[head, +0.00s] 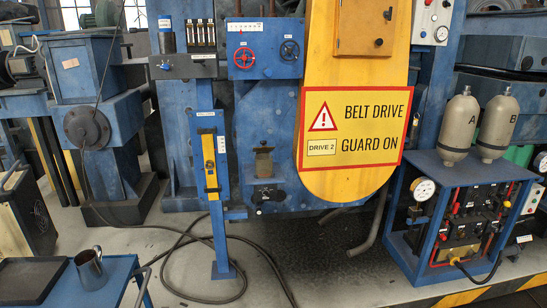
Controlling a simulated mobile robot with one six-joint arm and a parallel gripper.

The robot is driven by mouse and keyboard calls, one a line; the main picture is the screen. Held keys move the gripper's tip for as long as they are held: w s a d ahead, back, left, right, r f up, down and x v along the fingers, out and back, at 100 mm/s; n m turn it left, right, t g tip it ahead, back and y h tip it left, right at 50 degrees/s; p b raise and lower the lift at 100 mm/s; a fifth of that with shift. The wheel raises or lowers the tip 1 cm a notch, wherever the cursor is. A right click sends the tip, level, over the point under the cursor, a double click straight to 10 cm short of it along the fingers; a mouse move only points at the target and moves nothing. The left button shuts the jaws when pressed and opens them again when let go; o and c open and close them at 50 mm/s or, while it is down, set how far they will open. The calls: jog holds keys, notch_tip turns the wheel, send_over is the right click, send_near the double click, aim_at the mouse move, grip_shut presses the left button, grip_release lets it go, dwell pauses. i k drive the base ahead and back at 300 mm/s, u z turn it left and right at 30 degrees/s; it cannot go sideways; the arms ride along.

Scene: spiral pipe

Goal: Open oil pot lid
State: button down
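A small brownish pot (264,165), which looks like the oil pot, stands on a small ledge at the front of the blue machine in the head view, left of the yellow guard. Its flat top (264,150) seems to be a lid lying in place, but it is too small to tell for sure. A dark knob or fitting is on the plate below the pot. My gripper is not in the head view.
A blue post (219,240) with a yellow gauge stands left of the pot. A yellow belt guard (345,185) is at its right. A metal jug (89,268) and dark tray (30,281) are on a blue cart. Black cables cross the floor. Bottles A and B top a blue frame at right.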

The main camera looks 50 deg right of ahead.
aim_at(264, 148)
jog(key=z, duration=0.4)
jog(key=i, duration=1.2)
jog(key=z, duration=0.1)
